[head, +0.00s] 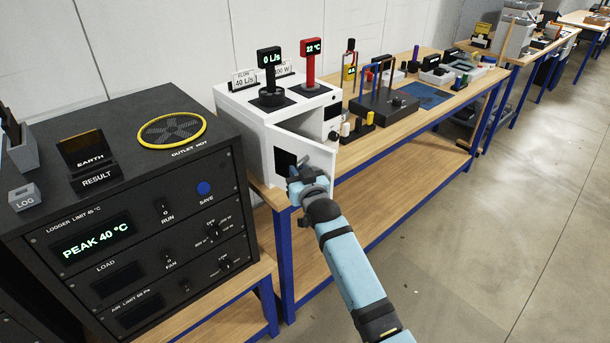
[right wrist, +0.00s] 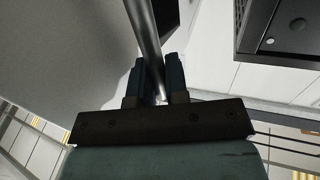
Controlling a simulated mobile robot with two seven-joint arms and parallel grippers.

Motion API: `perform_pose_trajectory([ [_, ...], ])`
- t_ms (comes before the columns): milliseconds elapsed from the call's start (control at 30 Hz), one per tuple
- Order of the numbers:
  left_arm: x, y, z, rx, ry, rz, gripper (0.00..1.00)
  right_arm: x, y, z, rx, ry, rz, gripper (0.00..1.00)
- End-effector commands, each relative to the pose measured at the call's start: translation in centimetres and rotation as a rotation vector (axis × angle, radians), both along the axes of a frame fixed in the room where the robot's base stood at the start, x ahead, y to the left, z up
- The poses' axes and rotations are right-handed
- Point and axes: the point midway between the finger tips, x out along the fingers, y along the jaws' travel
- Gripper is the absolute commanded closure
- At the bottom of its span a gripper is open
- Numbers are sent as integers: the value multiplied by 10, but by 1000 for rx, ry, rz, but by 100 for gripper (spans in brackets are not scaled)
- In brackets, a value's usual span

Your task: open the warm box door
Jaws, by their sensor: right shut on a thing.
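The warm box (head: 232,115) is a white box at the near left end of the wooden bench. Its white door (head: 318,160) stands out at an angle from the box, partly open, with a dark square (head: 284,162) beside the gripper. My right gripper (head: 294,178) is at the door. In the right wrist view its two dark fingers (right wrist: 155,85) are shut on a round metal bar handle (right wrist: 146,35). The large pale surface (right wrist: 70,50) on the left there looks like the door. My left gripper is not in view.
A black instrument rack (head: 130,190) with screens and knobs stands close on the left. A red post display (head: 310,62) and a black one (head: 269,70) stand on the box. Several devices fill the bench (head: 440,112) behind. The floor (head: 480,240) at right is clear.

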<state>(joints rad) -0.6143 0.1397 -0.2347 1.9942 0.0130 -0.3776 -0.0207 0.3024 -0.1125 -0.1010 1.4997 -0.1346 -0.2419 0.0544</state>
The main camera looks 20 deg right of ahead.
Motion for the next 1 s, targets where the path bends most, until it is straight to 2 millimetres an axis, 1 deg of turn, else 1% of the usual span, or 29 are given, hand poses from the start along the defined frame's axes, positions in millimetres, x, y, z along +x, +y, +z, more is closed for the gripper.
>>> perform_pose_trajectory([
  [200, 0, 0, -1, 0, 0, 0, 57, 4, 4, 2, 0, -3, -1, 100],
  [600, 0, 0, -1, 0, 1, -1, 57, 4, 5, 2, -1, -3, -1, 100],
  [633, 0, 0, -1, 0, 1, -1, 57, 4, 5, 2, -1, -3, -1, 83],
  [667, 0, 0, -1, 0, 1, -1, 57, 4, 5, 2, -1, -3, -1, 76],
  [700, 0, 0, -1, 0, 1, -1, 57, 4, 5, 2, -1, -3, -1, 67],
  [733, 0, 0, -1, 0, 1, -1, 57, 4, 4, 2, -1, -3, -1, 61],
  [1000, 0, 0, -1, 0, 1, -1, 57, 4, 4, 1, -1, -1, -1, 61],
])
